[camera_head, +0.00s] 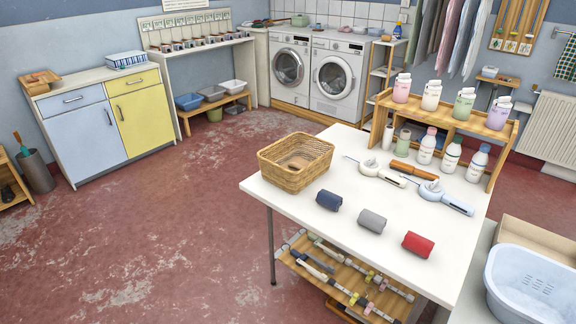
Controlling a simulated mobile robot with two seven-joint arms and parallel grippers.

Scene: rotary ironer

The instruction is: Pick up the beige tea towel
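I cannot make out a beige tea towel anywhere in the head view. On the white table (300,212) lie three small rolls in a row: a navy one (329,200), a grey one (372,220) and a red one (418,244); none is beige. A wicker basket (296,162) stands at the table's far left corner, and it looks empty. A green checked cloth (567,58) hangs at the right wall. Neither of my grippers shows in this view.
A wooden rack (455,121) with several bottles stands at the table's back right. A blue tub (530,283) is at lower right. Washing machines (338,78) stand at the back. The red floor at left is clear.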

